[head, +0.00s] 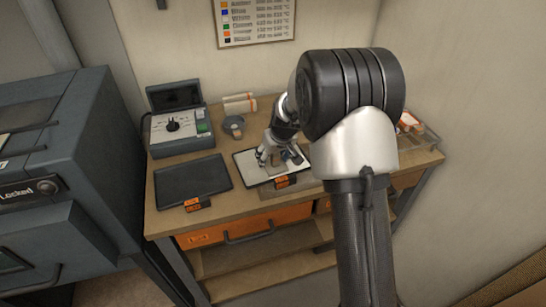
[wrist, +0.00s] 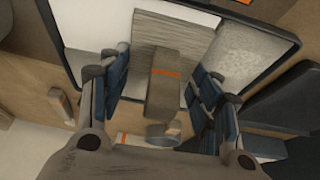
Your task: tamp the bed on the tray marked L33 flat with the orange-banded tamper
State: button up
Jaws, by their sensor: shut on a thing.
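The tray (head: 238,157) under my gripper (head: 275,160) has a dark rim, a pale bed and an orange label too small to read. My gripper's blue-padded fingers (wrist: 160,62) are shut on the tamper (wrist: 162,98), a grey block with an orange band. The tamper is over the bed; I cannot tell whether it touches it. In the head view the tamper is mostly hidden by my gripper.
A dark, empty-looking tray (head: 190,178) with an orange label lies to the left. A clear tray (head: 420,135) is at right. A locked dark cabinet (head: 60,150) stands far left.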

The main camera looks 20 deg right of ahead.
aim_at(254, 167)
jog(key=shift+r+p, duration=0.8)
jog(key=shift+r, duration=0.35)
jog(key=shift+f, duration=0.1)
jog(key=shift+s+a+p, duration=0.15)
jog(key=shift+a+p, duration=0.2)
jog(key=shift+a, duration=1.2)
jog(key=shift+s+a+p, duration=0.15)
jog(key=shift+a+p, duration=0.15)
jog(key=shift+a, duration=1.2)
jog(key=shift+f, duration=0.1)
jog(key=shift+f+b, duration=0.65)
jog(key=shift+f, duration=0.05)
jog(key=shift+f+b, duration=0.3)
